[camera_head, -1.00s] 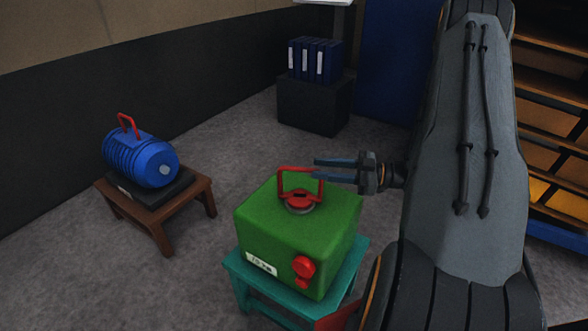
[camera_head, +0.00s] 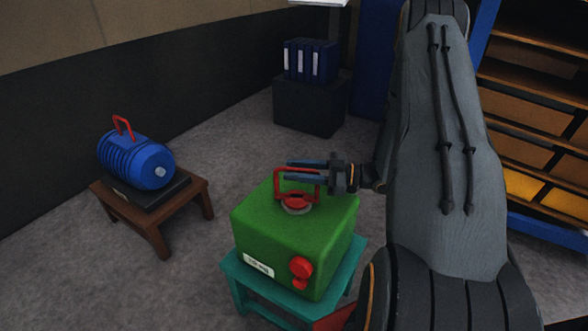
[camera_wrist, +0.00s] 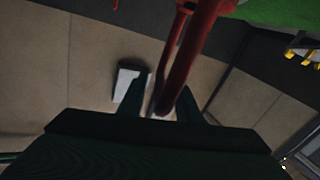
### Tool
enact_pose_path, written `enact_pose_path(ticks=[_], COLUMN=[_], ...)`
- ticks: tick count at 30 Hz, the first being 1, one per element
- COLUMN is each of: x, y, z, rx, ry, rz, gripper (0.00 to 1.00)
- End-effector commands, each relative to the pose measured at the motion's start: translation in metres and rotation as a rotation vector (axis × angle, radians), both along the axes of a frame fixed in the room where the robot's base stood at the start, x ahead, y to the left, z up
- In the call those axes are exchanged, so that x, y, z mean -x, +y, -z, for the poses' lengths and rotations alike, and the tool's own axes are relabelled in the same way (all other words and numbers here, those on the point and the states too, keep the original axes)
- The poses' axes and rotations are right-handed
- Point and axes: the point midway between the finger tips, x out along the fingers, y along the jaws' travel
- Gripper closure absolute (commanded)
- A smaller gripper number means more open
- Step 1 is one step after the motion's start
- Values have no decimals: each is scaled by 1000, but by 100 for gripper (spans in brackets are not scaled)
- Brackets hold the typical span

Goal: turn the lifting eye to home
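The red lifting eye (camera_head: 296,201) stands upright on a round grey seat on top of the green casting (camera_head: 290,232). My gripper (camera_head: 288,171) reaches in from the right at the height of the eye's upper part. Its two fingers are apart, and they cover part of the eye in the head view. In the wrist view, a red bar of the eye (camera_wrist: 185,65) runs down between the fingertips (camera_wrist: 158,95). Whether either finger touches the bar, I cannot tell. A red knob (camera_head: 300,267) and a white label (camera_head: 258,267) are on the casting's front.
The casting rests on a teal stand (camera_head: 236,270). A blue ribbed motor (camera_head: 135,160) with a red handle sits on a brown table (camera_head: 150,218) at left. A dark cabinet (camera_head: 310,105) with blue binders (camera_head: 310,60) stands behind. Shelving (camera_head: 530,120) is at right.

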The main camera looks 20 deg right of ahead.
Motion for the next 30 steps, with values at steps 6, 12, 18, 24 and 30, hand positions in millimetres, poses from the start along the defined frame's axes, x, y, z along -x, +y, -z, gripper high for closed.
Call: enact_pose_path(ticks=[6, 12, 18, 24, 30], x=[-4, -4, -4, -4, -4], y=[6, 6, 6, 6, 5], z=[0, 0, 0, 0, 0], rx=[0, 0, 0, 0, 0], ry=[0, 0, 0, -1, -1], rz=[-1, 0, 0, 1, 4], gripper=[69, 76, 100, 100, 100])
